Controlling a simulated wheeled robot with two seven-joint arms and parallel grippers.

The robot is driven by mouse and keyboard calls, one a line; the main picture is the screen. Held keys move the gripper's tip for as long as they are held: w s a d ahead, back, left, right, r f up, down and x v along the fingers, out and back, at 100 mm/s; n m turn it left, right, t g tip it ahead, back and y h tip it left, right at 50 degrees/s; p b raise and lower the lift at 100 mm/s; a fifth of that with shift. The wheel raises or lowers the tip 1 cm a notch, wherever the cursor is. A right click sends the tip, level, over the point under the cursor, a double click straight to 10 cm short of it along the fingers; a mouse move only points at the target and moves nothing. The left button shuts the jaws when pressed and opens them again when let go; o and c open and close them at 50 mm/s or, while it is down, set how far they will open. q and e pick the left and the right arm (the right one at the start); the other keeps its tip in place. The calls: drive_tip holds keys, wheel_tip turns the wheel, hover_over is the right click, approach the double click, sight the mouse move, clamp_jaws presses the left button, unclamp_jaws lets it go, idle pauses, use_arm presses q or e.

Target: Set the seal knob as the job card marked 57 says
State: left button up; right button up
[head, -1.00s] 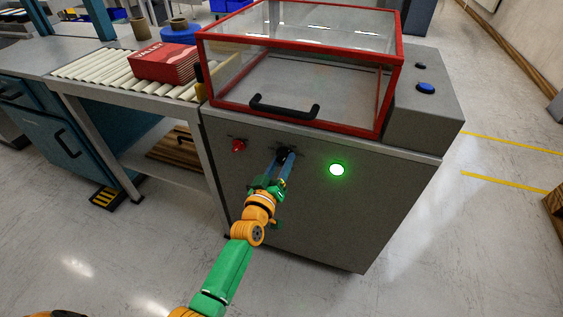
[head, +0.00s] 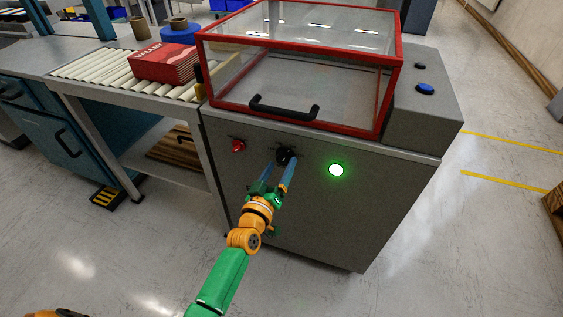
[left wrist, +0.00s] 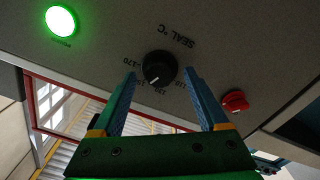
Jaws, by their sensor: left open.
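The seal knob (head: 286,156) is a round black dial on the front of the grey machine. In the left wrist view the knob (left wrist: 159,67) shows under upside-down "SEAL °C" lettering, with a white pointer mark toward the lower left of the picture. Scale numbers surround it; 170 reads at the left, and the others are partly hidden or too small to be sure of. My left gripper (head: 276,174) is open, its blue fingers on either side of the knob's front and clear of it. No job card marked 57 can be made out. My right gripper is not visible.
Above is a red-framed clear cover (head: 300,60) with a black handle (head: 284,108). A red box (head: 163,63) lies on the roller conveyor (head: 95,70).

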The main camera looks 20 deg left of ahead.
use_arm(q)
drive_tip(key=s, duration=0.5)
drive_tip(key=shift+s+a+p, duration=0.1)
drive_tip(key=shift+s+p, duration=0.1)
drive_tip(key=shift+p, duration=0.1)
drive_tip(key=s+d+f+m+g, duration=0.15)
drive_tip(key=s+f+g, duration=0.4)
drive_tip(key=f, duration=0.75)
drive_tip(key=s+f+m+g, duration=0.3)
drive_tip(key=s+f, duration=0.5)
drive_tip(key=f, duration=0.4)
drive_tip(key=s+a+f+m+g, duration=0.2)
drive_tip(key=s+f+g, duration=0.2)
drive_tip(key=s+f, duration=0.55)
drive_tip(key=s+a+f+m+g, duration=0.25)
drive_tip(key=s+g, duration=0.25)
drive_tip(key=s, duration=1.2)
wheel_tip(320, 180, up, 16)
drive_tip(key=w+p, duration=0.1)
drive_tip(key=p, duration=1.5)
drive_tip(key=shift+w+n+y, duration=0.25)
drive_tip(key=shift+n+y, duration=0.05)
drive_tip(key=shift+n, duration=0.1)
